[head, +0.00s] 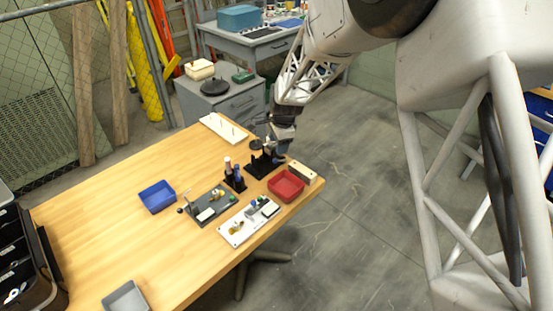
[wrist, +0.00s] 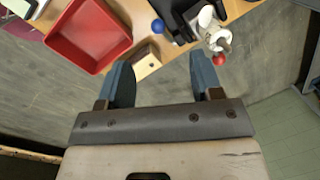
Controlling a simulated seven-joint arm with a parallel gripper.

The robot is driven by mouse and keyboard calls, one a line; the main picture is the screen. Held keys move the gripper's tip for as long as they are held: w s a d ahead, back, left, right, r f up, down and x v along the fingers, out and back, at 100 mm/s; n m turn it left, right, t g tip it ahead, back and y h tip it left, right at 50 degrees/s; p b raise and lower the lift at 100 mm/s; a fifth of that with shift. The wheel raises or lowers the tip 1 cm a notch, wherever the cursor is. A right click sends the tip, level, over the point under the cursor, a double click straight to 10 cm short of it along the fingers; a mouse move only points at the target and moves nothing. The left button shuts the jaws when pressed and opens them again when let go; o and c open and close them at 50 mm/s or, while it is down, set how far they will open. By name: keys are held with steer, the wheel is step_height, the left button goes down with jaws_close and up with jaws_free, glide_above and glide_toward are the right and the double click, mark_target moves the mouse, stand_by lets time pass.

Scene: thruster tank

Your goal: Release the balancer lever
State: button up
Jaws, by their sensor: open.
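My gripper (head: 279,147) is over the far right part of the table, beside a black stand (head: 262,166). In the wrist view my gripper (wrist: 162,72) has its two blue-grey fingers apart with nothing between them. The black stand shows at the top of the wrist view (wrist: 181,20), with a blue ball (wrist: 157,26) at its left. A white and metal part with a red ball (wrist: 219,60) sits at its right, close to the right fingertip. Whether they touch, and which part is the balancer lever, I cannot tell.
A red tray (head: 286,186) and a wooden block (head: 302,173) are near the table's right edge. A grey plate (head: 222,209) and a white plate (head: 236,231) carry small parts. A blue tray (head: 157,197) stands left. The table's (head: 110,236) left middle is clear.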

steer(key=m, duration=0.6)
steer(key=shift+w+a+r+m+g+h, duration=0.15)
steer(key=shift+w+m+g+h, duration=0.15)
steer(key=m, duration=0.4)
steer(key=shift+a+f+h, duration=0.2)
steer(key=shift+f+h, duration=0.05)
steer(key=shift+h, duration=0.05)
steer(key=m, duration=0.3)
steer(key=shift+w+a+f+m, duration=0.1)
steer(key=shift+w+f+m, duration=0.1)
steer(key=shift+m, duration=0.1)
steer(key=shift+f, duration=0.15)
steer(key=shift+f, duration=3.75)
jaws_close()
